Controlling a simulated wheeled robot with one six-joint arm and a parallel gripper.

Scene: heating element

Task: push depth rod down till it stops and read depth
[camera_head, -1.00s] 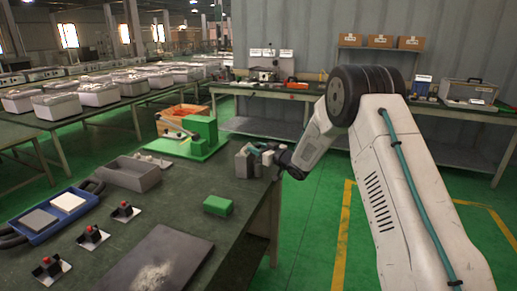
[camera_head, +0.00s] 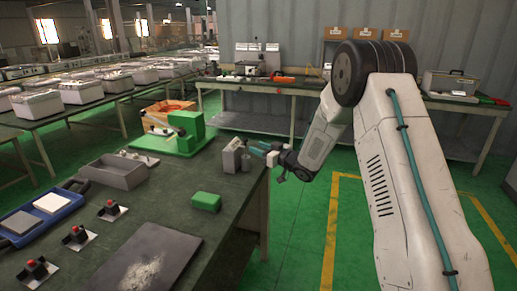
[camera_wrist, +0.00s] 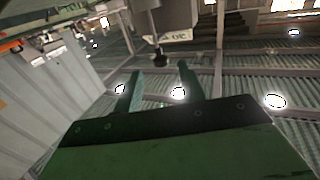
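A small grey upright block (camera_head: 232,156) stands near the right edge of the dark green workbench in the head view, with a small grey cylinder (camera_head: 246,162) beside it. My gripper (camera_head: 262,147) is just right of the block, at about the height of its top. In the wrist view its two dark green fingers (camera_wrist: 160,76) are apart with nothing held between them. A thin grey rod with a dark end (camera_wrist: 159,57) shows beyond and between the fingertips, beside a pale lettered box (camera_wrist: 178,22). I cannot tell for sure that this is the depth rod; no depth reading is legible.
A green block (camera_head: 206,201) and a dark plate with pale powder (camera_head: 150,262) lie nearer on the bench. A green stand (camera_head: 187,128), a grey tray (camera_head: 115,172), a blue tray (camera_head: 45,212) and several red-button switches (camera_head: 76,235) are left. Floor is clear right of the bench.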

